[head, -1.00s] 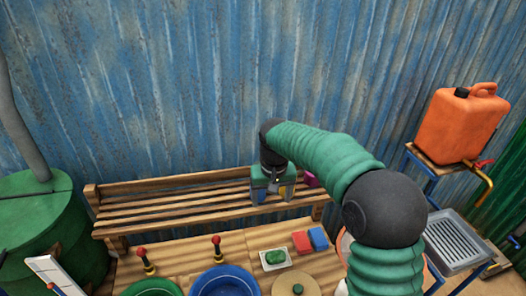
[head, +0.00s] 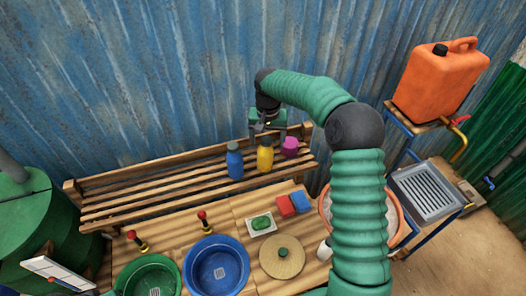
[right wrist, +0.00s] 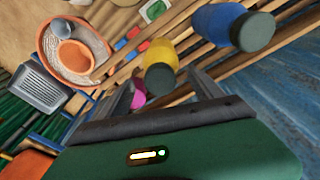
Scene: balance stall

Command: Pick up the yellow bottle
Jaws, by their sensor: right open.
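The yellow bottle (head: 265,158) with a dark cap stands upright on the wooden slatted bench, between a blue bottle (head: 235,165) and a pink object (head: 290,146). My right gripper (head: 267,127) is open and empty, above and behind the yellow bottle in the head view. In the right wrist view the yellow bottle (right wrist: 160,58) shows beyond the gap between the open fingers, cap toward the camera. The blue bottle (right wrist: 222,24) is to its right and the pink object (right wrist: 138,92) is partly hidden by a finger. My left gripper is not in view.
The bench (head: 110,202) stands against the corrugated wall. In front are a green basin (head: 126,281), a blue basin (head: 192,283), a soap dish (head: 261,222) and red and blue blocks. An orange jerrycan (head: 438,85) stands on a stand at right.

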